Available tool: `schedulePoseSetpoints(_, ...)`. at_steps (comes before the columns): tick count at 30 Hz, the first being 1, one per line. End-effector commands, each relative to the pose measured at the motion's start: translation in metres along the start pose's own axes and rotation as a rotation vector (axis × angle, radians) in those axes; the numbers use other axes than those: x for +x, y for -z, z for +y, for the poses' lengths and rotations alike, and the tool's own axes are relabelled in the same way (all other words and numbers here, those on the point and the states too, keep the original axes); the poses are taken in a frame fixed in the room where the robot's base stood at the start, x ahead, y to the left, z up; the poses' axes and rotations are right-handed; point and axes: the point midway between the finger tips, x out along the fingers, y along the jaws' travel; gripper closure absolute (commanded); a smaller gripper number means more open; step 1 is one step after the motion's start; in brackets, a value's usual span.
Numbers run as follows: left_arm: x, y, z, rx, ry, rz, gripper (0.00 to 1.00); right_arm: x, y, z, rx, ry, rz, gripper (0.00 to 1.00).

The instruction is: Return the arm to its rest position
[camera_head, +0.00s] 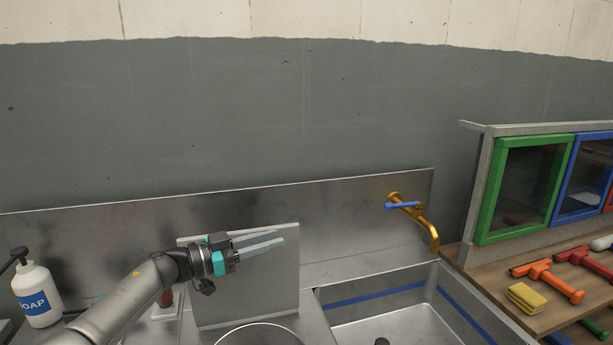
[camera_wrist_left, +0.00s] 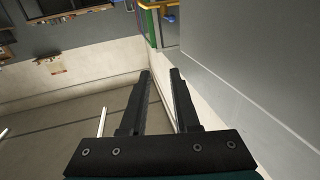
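My left arm (camera_head: 130,300) comes in from the lower left of the head view. My left gripper (camera_head: 262,243) is raised over the counter, in front of an upright metal panel, with its fingers pointing right. In the left wrist view its two dark fingers (camera_wrist_left: 162,75) stand apart with nothing between them, so it is open and empty. My right gripper does not show in either view.
A sink (camera_head: 400,325) with a brass tap (camera_head: 432,232) lies to the right of the gripper. A soap bottle (camera_head: 38,295) stands at the far left. A wooden shelf at the right holds a yellow sponge (camera_head: 526,297) and an orange tool (camera_head: 548,277). The space above the sink is free.

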Motion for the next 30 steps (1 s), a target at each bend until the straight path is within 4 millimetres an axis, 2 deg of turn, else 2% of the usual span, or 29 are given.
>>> schedulePoseSetpoints(3, 0.016, -0.015, 0.011, 0.019, 0.133, 0.070, 0.70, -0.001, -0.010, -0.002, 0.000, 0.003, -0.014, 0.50)
schedulePoseSetpoints(7, 0.019, -0.029, 0.018, 0.022, 0.301, 0.104, 0.70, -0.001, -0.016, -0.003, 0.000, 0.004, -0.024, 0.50)
schedulePoseSetpoints(11, 0.010, -0.047, 0.026, -0.003, 0.475, 0.090, 0.70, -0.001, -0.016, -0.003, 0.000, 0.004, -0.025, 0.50)
schedulePoseSetpoints(14, -0.004, -0.065, 0.034, -0.037, 0.604, 0.046, 0.70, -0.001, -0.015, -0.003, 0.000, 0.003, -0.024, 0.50)
schedulePoseSetpoints(20, -0.048, -0.108, 0.060, -0.132, 0.825, -0.126, 0.70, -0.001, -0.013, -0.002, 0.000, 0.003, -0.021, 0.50)
schedulePoseSetpoints(23, -0.075, -0.131, 0.081, -0.192, 0.905, -0.248, 0.70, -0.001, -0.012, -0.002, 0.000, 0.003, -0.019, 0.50)
schedulePoseSetpoints(26, -0.105, -0.154, 0.108, -0.256, 0.960, -0.388, 0.70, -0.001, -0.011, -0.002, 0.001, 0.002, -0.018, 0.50)
schedulePoseSetpoints(30, -0.149, -0.180, 0.156, -0.348, 0.988, -0.605, 0.70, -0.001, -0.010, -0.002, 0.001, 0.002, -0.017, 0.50)
